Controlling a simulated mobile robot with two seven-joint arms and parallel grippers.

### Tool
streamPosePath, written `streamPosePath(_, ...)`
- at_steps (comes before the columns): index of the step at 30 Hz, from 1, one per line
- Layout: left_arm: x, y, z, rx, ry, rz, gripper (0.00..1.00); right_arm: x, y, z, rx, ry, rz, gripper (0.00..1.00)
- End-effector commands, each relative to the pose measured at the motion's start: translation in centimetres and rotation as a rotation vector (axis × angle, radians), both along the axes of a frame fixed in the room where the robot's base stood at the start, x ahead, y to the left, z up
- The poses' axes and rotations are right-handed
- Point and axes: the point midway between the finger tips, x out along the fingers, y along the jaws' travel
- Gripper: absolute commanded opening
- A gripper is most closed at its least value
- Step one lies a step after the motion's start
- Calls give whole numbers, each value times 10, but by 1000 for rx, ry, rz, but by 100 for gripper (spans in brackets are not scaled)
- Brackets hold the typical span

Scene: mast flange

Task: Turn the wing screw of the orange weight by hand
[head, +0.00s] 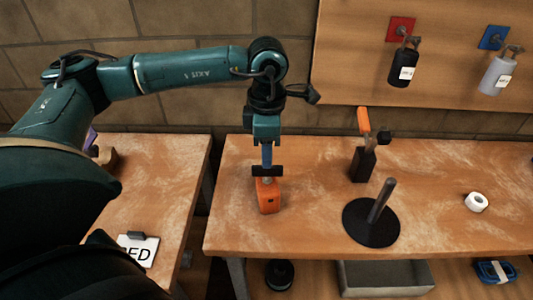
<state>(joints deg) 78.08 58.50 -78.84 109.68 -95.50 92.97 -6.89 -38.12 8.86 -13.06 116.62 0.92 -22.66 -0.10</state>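The orange weight (269,198) stands upright on the wooden bench, left of the round black base. My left gripper (267,172) points straight down right over its top. The gripper's dark end is at or just above the top of the weight, and contact is hard to judge. The wing screw is mostly hidden behind the gripper; only a small light bit shows above the orange body. Whether the fingers are open or closed around it is too small to tell. My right gripper is not in view.
A black base with a leaning rod (371,221) stands right of the weight. Behind it is a black holder with an orange-handled tool (362,165). A white tape roll (477,202) lies at right. Black (404,68) and grey (498,75) weights hang on the back board.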

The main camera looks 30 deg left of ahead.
Motion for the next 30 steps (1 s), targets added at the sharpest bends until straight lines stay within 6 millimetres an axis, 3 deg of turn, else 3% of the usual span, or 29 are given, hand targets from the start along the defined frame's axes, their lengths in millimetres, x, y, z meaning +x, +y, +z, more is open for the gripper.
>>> streamPosePath(21, 0, 0, -71, 1, 1, -1, 36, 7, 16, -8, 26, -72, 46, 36)
streamPosePath(30, 0, 0, -65, 0, 0, -1, 11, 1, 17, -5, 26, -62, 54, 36)
